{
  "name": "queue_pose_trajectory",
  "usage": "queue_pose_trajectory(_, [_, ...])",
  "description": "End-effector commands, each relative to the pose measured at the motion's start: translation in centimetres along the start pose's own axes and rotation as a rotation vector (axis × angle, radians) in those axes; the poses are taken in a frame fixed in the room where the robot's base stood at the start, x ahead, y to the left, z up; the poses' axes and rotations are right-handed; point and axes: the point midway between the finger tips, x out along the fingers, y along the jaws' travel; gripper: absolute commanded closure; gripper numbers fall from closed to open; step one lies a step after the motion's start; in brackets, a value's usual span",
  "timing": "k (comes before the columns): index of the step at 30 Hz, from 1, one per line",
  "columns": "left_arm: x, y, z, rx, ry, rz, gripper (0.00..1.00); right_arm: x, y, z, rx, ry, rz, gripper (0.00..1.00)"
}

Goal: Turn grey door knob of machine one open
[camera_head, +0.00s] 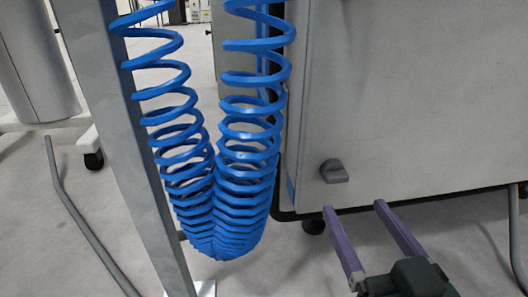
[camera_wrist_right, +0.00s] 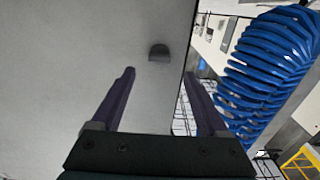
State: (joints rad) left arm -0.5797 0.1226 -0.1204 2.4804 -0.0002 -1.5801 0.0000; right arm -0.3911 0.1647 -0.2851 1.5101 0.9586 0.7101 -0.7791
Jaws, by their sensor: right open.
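The grey door knob (camera_head: 334,171) sits on the lower left part of the pale machine door (camera_head: 420,100) in the head view. It also shows in the right wrist view (camera_wrist_right: 158,52), beyond and between the two fingertips. My right gripper (camera_head: 353,208) is open and empty, with its two purple fingers just below and to the right of the knob in the head view. In the right wrist view the fingers (camera_wrist_right: 160,72) point toward the door and are apart from the knob. My left gripper is not in view.
A blue coiled hose (camera_head: 225,190) hangs left of the door, close to its edge. A grey metal post (camera_head: 145,160) stands left of the hose. The hose also shows at the right of the right wrist view (camera_wrist_right: 270,65). The floor (camera_head: 290,265) below the machine is pale.

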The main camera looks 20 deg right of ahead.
Motion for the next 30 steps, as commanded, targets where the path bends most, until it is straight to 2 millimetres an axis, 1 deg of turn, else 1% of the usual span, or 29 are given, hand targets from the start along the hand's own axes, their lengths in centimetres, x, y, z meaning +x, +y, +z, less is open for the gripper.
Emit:
queue_pose_trajectory(1, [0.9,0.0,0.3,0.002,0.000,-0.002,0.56,1.1,0.0,0.4,0.001,0.005,0.001,0.22])
queue_pose_trajectory(3, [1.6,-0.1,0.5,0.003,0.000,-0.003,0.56,2.5,0.0,0.3,0.002,0.006,0.000,0.22])
queue_pose_trajectory(6, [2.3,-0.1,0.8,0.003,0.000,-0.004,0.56,4.3,0.0,0.4,0.001,0.004,0.000,0.22])
queue_pose_trajectory(10, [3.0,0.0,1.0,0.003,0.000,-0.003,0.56,6.1,0.0,0.3,0.001,0.002,0.001,0.22])
queue_pose_trajectory(15, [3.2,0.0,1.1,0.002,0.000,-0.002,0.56,7.1,0.0,0.1,-0.001,0.000,0.000,0.22])
queue_pose_trajectory(22, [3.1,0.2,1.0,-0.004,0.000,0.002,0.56,7.2,0.0,0.0,-0.001,-0.001,-0.001,0.22])
queue_pose_trajectory(23, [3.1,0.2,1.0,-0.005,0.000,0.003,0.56,7.2,0.0,0.0,-0.001,-0.001,-0.001,0.25])
queue_pose_trajectory(30, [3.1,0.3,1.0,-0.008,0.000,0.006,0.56,7.1,0.0,0.1,0.000,-0.001,-0.001,0.52])
